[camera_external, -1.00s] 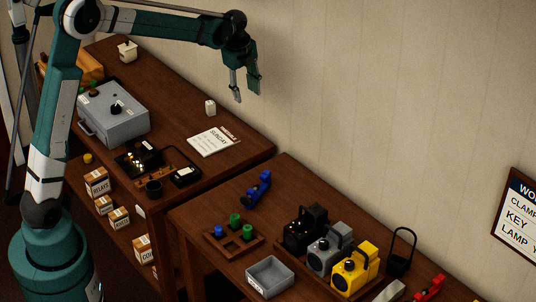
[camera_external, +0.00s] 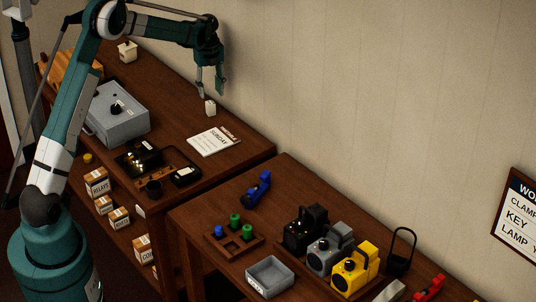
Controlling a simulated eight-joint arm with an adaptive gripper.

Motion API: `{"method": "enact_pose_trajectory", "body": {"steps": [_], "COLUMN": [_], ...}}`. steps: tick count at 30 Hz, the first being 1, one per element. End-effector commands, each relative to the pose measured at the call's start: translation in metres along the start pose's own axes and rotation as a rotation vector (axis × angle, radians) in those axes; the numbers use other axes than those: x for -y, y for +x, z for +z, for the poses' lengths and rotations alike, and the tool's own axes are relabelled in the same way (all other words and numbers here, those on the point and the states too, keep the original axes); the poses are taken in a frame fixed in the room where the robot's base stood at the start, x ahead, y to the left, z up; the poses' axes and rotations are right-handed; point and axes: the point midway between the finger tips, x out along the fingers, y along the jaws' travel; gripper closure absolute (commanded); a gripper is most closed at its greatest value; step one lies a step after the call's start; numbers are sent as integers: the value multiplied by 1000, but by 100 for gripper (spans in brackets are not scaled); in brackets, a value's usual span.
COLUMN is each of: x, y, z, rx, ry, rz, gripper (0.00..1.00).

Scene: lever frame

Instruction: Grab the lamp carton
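Several small brown cartons with white labels stand on the shelf under the bench. One carton reads RELAYS (camera_external: 97,184). Others are a small carton (camera_external: 103,205), a carton (camera_external: 119,217) with a hard-to-read label, and a partly hidden carton (camera_external: 142,248). I cannot read which one is the lamp carton.
On the left bench are a grey box (camera_external: 118,116), a paper pad (camera_external: 214,140) and a black tray (camera_external: 140,160). The right bench holds black, grey and yellow lantern-like units (camera_external: 356,274), a grey bin (camera_external: 270,277) and a peg block (camera_external: 234,241). A wall stands behind.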

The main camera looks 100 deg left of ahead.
Motion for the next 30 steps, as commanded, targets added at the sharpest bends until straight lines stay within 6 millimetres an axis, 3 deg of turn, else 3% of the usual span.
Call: {"method": "enact_pose_trajectory", "body": {"steps": [5,14,24,30], "x": [-4,-4,-3,-3], "y": [6,7,28,32], "z": [10,10,9,9], "rx": [-3,-3,-3,-3], "ry": [8,8,8,8], "rz": [5,5,4,4], "gripper": [62,62,62,62]}}
